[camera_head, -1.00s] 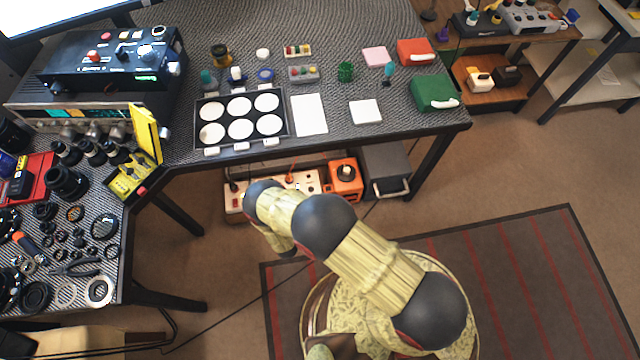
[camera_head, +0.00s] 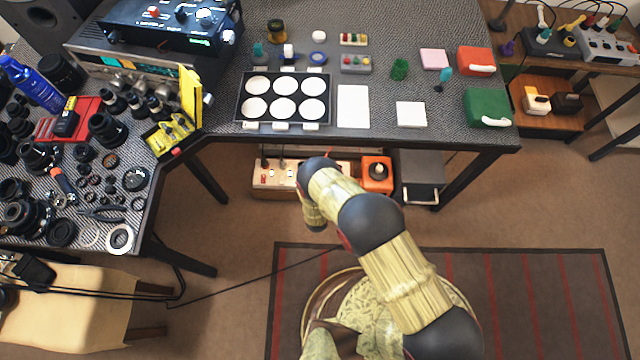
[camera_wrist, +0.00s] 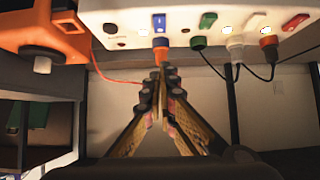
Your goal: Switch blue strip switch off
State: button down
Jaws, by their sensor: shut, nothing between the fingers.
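The white power strip (camera_head: 270,180) sits low under the table, partly hidden by my arm in the head view. In the wrist view the strip (camera_wrist: 125,15) runs along the top. Its blue switch (camera_wrist: 159,22) is left of a green switch (camera_wrist: 207,20); which way the blue switch is tipped I cannot tell. A blue plug-like piece (camera_wrist: 160,42) with orange below it is directly under that switch. My gripper (camera_wrist: 161,70) is shut and empty, its tips just below this piece; contact cannot be told. The gripper is hidden in the head view.
Green (camera_wrist: 198,43), white (camera_wrist: 235,43) and orange (camera_wrist: 268,40) plugs with cords are to the right. The table (camera_head: 225,130) overhangs the strip. A grey box (camera_head: 418,175) stands beside the orange one.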

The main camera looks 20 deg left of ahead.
jog(key=b+x, duration=0.3)
jog(key=x, duration=0.5)
jog(key=shift+f, duration=0.3)
notch_tip(320, 180, down, 2)
jog(key=shift+w+a+f+b, duration=0.1)
jog(key=shift+w+f+b, duration=0.1)
jog(key=shift+b, duration=0.6)
jog(key=shift+w+f+b, duration=0.1)
jog(key=shift+f+b, duration=0.2)
jog(key=shift+f, duration=0.25)
